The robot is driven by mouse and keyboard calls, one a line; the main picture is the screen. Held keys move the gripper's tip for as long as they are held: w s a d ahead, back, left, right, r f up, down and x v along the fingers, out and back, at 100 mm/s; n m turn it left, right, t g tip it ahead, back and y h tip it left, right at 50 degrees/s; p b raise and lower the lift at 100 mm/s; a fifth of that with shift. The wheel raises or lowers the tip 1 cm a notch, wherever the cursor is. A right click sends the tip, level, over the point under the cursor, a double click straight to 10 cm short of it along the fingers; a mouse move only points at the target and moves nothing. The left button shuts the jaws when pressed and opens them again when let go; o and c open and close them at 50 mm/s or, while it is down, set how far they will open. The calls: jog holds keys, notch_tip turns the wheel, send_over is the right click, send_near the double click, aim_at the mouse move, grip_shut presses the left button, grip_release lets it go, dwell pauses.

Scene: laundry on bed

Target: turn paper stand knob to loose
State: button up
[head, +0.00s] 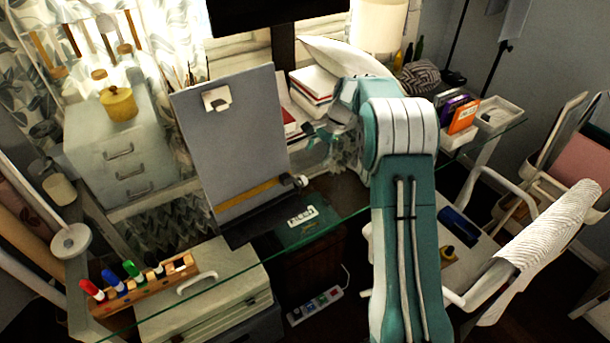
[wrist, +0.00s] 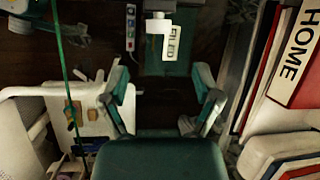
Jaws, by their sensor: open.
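The paper stand (head: 228,130) is a tall grey board with a clip at its top and a yellow strip near its bottom, upright on the glass table. Its pale knob (head: 299,181) sticks out at the lower right side. In the wrist view a whitish knob (wrist: 157,24) shows at top centre, beyond my fingertips, partly in front of a lettered label. My gripper (head: 322,145) is to the right of the board and above the knob, apart from it. In the wrist view my gripper (wrist: 161,75) has its two teal fingers spread with nothing between them.
A marker rack (head: 150,285) stands at the table's front left. White and red books (head: 312,85) lie behind my gripper. A white tray (head: 498,115) and colourful boxes are at the right. A white chair (head: 530,235) stands at the front right.

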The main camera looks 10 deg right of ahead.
aim_at(304, 177)
jog(key=x, duration=0.9)
jog(key=shift+a+f, duration=0.1)
jog(key=shift+f, duration=0.15)
grip_shut()
